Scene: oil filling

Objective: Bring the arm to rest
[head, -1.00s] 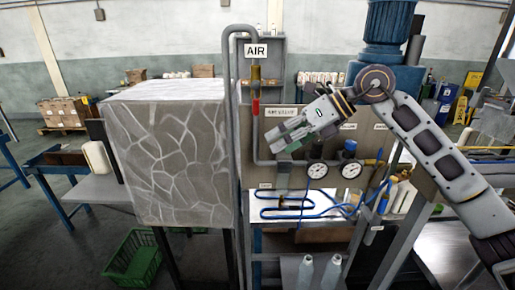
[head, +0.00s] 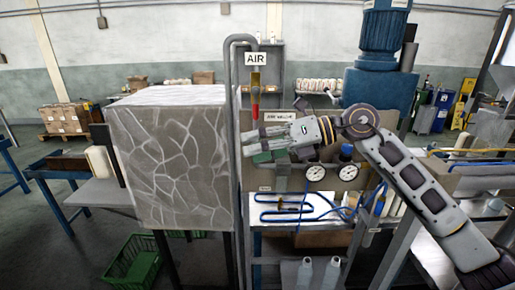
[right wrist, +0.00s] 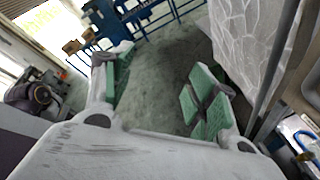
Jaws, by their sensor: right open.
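My right gripper (head: 257,142) reaches in from the right in the head view and points left. It is in front of the gauge panel (head: 347,172), near the upright grey pipe. The right wrist view shows its two green-padded fingers (right wrist: 157,85) spread apart, with only floor between them. Nothing is held. My left gripper is in neither view.
A grey stone-patterned block (head: 168,165) stands close left of the gripper. The AIR pipe (head: 233,90) rises between block and panel. Gauges, blue hoses (head: 290,210) and bottles (head: 305,272) are below. A green crate (head: 133,262) lies on the floor.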

